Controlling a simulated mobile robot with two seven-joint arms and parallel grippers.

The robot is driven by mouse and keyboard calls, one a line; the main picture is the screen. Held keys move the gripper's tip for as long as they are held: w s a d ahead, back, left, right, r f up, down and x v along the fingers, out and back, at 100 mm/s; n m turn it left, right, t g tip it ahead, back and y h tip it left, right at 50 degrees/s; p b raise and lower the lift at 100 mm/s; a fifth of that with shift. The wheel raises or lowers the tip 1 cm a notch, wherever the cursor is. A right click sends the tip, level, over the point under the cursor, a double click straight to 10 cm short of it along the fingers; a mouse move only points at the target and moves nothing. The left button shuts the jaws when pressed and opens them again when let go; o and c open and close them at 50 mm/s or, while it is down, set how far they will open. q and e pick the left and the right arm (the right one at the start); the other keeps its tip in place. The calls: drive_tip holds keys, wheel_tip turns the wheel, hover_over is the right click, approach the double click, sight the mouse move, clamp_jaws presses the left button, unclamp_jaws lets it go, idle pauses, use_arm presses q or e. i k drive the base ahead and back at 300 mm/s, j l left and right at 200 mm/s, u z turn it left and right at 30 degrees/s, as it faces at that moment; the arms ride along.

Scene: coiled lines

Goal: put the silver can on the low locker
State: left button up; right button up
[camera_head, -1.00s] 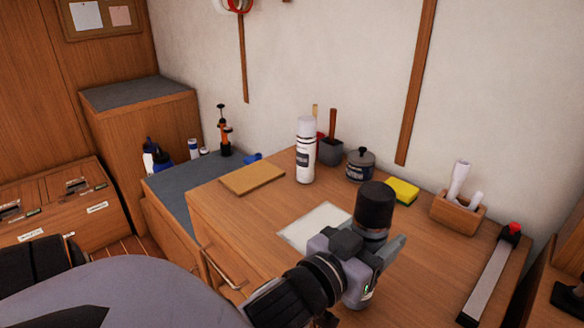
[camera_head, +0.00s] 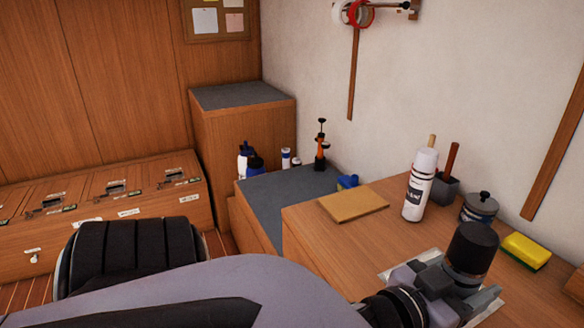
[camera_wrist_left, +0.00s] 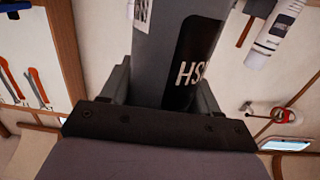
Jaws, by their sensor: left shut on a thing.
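The silver can (camera_head: 473,250) is in my left gripper (camera_head: 452,287). In the head view its black top shows, and the jaws hide most of its body. In the left wrist view the can's grey side (camera_wrist_left: 154,55) and black label fill the space between the two fingers. The gripper is shut on it, over the desk near a white sheet. The low locker (camera_head: 283,200) has a dark grey top and stands left of and beyond the desk, lower than it. My right gripper is not in view.
The wooden desk (camera_head: 318,235) carries a brown board (camera_head: 352,204), a white bottle (camera_head: 420,185), a lidded grey jar (camera_head: 480,208) and a yellow sponge (camera_head: 526,250). Blue and white bottles and an orange-black tool (camera_head: 321,150) line the locker's far edge; its nearer top is clear. A taller locker (camera_head: 242,135) stands behind.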

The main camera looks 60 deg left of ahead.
sight(294, 203)
drive_tip(key=j, duration=0.75)
drive_tip(key=k+j+z, duration=0.1)
drive_tip(key=j, duration=1.4)
drive_tip(key=k+j+z, duration=0.1)
drive_tip(key=j, duration=0.65)
